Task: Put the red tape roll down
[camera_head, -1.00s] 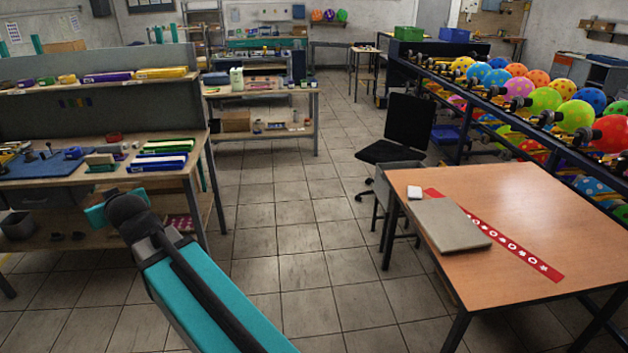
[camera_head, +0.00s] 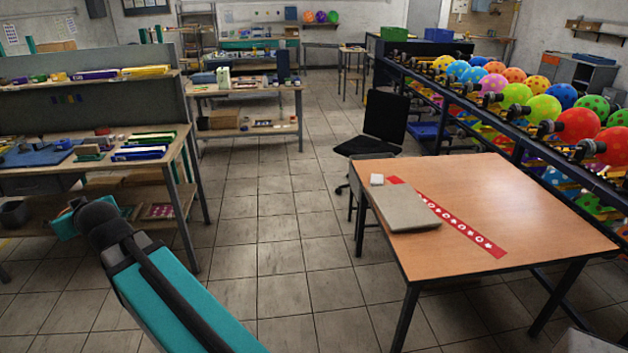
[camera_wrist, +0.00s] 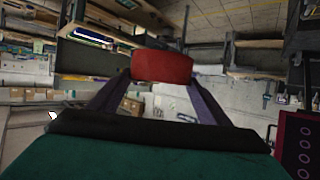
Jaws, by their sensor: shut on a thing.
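In the wrist view my gripper (camera_wrist: 161,82) is shut on the red tape roll (camera_wrist: 161,67), which sits between the two fingertips. The roll is held in the air, with shelves and floor blurred behind it. In the head view my teal arm reaches up from the bottom at the left, beside the left workbench. The roll and the fingertips cannot be made out there.
A workbench (camera_head: 60,182) with several items stands at the left. A black chair (camera_head: 380,125) stands behind the table. Tiled floor lies between.

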